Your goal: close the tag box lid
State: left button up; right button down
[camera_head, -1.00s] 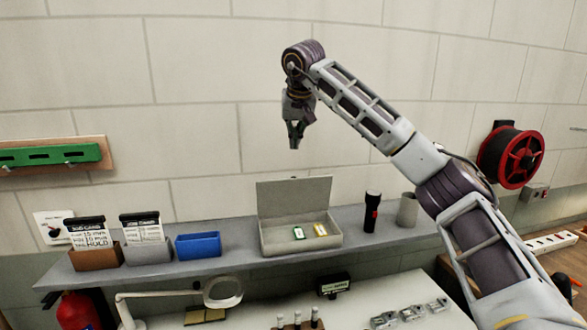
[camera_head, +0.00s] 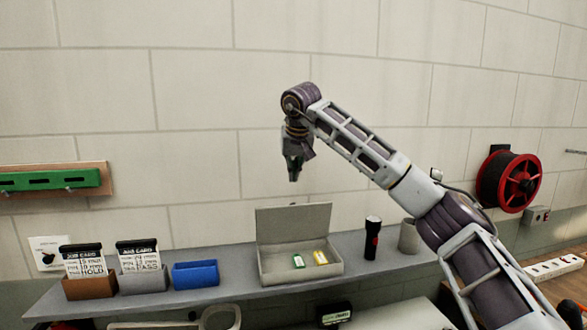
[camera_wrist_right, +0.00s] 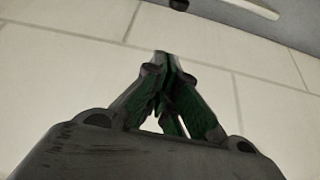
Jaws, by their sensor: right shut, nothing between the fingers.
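The tag box (camera_head: 272,277) is a grey box on the shelf in the head view. Its lid (camera_head: 293,228) stands open, upright along the back edge. The left gripper is not in view.
On the shelf (camera_head: 220,298), a black flashlight (camera_head: 372,240) and a grey cup (camera_head: 409,237) stand right of the box. A blue bin (camera_head: 195,274) and two card holders, brown (camera_head: 90,287) and grey (camera_head: 143,280), stand to its left. A red reel (camera_head: 508,180) hangs at right.

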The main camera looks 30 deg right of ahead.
aim_at(291, 188)
jog(key=p+x, duration=0.1)
jog(key=x, duration=0.6)
jog(key=shift+w+d+f+p, duration=0.1)
jog(key=shift+w+f+p, duration=0.05)
jog(key=shift+f+p, duration=0.2)
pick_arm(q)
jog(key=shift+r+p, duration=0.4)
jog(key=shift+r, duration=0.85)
pick_arm(e)
jog(key=shift+s+a+f, duration=0.1)
jog(key=shift+s+a, duration=0.1)
jog(key=shift+s, duration=0.45)
jog(key=shift+s+a+f, duration=0.1)
jog(key=shift+s+a, duration=0.15)
jog(key=shift+s, duration=0.35)
jog(key=shift+s+a+f, duration=0.1)
jog(key=shift+s+a, duration=0.1)
jog(key=shift+s, duration=0.45)
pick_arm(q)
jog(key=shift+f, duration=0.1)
pick_arm(e)
jog(key=shift+d, duration=0.1)
